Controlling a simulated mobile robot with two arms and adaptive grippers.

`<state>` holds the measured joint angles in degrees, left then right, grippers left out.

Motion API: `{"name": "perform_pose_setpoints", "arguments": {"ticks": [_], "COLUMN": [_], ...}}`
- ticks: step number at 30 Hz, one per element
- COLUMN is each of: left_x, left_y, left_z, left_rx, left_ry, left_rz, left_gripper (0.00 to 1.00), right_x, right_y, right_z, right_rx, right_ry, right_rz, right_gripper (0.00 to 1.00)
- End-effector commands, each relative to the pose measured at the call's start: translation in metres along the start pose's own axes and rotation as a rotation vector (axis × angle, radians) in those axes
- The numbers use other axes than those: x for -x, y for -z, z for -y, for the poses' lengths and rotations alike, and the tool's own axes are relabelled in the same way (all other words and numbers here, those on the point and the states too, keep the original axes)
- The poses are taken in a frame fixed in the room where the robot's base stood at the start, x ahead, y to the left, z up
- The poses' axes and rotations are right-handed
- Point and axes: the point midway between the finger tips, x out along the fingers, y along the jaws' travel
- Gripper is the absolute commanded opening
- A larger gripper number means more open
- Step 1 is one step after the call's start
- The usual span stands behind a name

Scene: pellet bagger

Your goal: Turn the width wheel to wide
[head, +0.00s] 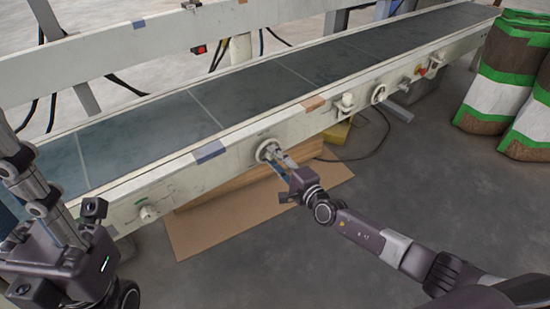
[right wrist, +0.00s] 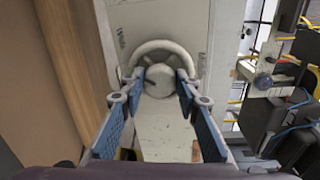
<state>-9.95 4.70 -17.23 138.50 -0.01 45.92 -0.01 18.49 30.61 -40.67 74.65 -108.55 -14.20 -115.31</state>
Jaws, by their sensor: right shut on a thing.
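A pale round handwheel (head: 268,149) sits on the front side rail of the conveyor. In the right wrist view, its curved rim (right wrist: 166,47) arches above a round central hub (right wrist: 160,80). My right gripper (head: 278,158) reaches it from the front. Its blue-padded fingers (right wrist: 160,88) stand on both sides of the hub, inside the rim, and are shut on the wheel's hub. No width marking is readable. My left gripper (head: 62,260) is at the lower left, away from the wheel, and its fingertips cannot be made out.
The conveyor belt (head: 250,97) runs from lower left to upper right. Another handwheel (head: 378,94) and several knobs sit along the rail. Cardboard (head: 205,222) lies below on the floor. Striped sacks (head: 500,85) stand at the right. The floor in front is open.

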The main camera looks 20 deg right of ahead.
Motion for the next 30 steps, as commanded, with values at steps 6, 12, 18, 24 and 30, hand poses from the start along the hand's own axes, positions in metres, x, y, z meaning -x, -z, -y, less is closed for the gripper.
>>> {"name": "perform_pose_setpoints", "arguments": {"ticks": [6,12,18,24,30], "left_x": [0.000,0.001,0.001,0.001,0.000], "left_y": [0.000,-0.001,-0.002,-0.001,-0.001], "left_z": [0.000,0.000,0.000,0.000,0.000], "left_rx": [0.000,0.000,-0.001,-0.001,-0.001], "left_ry": [0.000,-0.001,-0.002,-0.001,-0.001], "left_rz": [0.001,0.004,0.007,0.005,0.004], "left_gripper": [0.32,0.32,0.32,0.32,0.32], "right_x": [0.000,0.000,0.009,0.040,0.079], "right_y": [0.001,0.001,0.001,0.001,0.001], "right_z": [-0.001,0.000,-0.002,-0.002,-0.002], "right_rx": [0.001,0.000,-0.001,-0.001,0.001], "right_ry": [-0.002,-0.001,-0.002,-0.004,-0.004], "right_rz": [-0.001,0.000,-0.001,-0.001,0.000], "right_gripper": [0.47,0.47,0.47,0.47,0.47]}}
